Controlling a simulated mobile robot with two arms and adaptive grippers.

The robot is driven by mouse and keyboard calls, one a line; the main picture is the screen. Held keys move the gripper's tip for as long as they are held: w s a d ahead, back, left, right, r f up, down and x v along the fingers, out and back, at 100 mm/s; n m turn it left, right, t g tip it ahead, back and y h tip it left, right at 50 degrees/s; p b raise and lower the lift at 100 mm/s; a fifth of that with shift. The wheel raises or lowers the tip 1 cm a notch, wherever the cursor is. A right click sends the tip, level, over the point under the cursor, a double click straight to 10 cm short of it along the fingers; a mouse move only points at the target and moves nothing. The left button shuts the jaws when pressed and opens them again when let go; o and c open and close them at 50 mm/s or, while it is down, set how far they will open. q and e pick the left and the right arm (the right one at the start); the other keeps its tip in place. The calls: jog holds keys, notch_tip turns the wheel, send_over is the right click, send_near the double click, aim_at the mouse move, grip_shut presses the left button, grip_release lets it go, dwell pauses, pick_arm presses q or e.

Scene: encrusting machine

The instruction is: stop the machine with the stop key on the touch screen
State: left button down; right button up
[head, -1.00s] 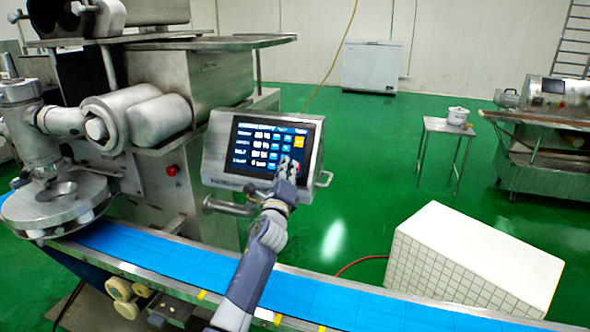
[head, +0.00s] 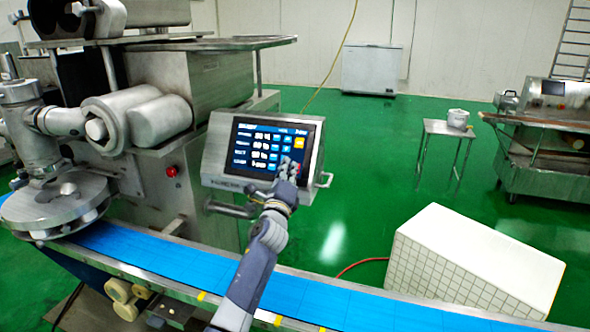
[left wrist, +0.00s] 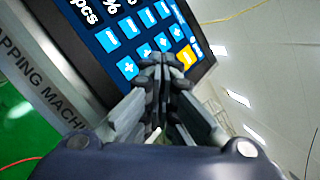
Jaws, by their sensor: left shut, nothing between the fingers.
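The touch screen (head: 271,147) sits in a tilted metal housing on the machine, lit dark blue with rows of white values and blue keys. A yellow key (head: 299,143) is at its right side; it also shows in the left wrist view (left wrist: 186,57). My left gripper (head: 289,164) is shut and empty, its fingertips at the lower right of the screen. In the left wrist view its closed fingertips (left wrist: 160,60) overlap the keys beside the yellow one. Whether they touch the glass I cannot tell. No stop key is readable; the gripper covers that corner.
A blue conveyor belt (head: 190,262) runs below my left arm. The metal machine body (head: 205,85) with a red button (head: 171,171) stands left of the screen. A white tiled block (head: 470,262), a small table (head: 447,128) and another machine (head: 550,135) are to the right, with green floor between.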

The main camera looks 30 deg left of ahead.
pick_arm(q)
jog(key=shift+s+d+r+p, duration=0.15)
jog(key=shift+s+r+p, duration=0.2)
jog(key=shift+s+p, duration=0.3)
jog(key=shift+w, duration=0.1)
jog(key=s+r+p, duration=0.1)
jog(key=s+p, duration=0.1)
jog(key=s, duration=0.1)
jog(key=s+d+r+p, duration=0.1)
jog(key=p, duration=0.1)
jog(key=shift+s+r, duration=0.15)
jog(key=shift+r, duration=0.15)
dwell(0.5)
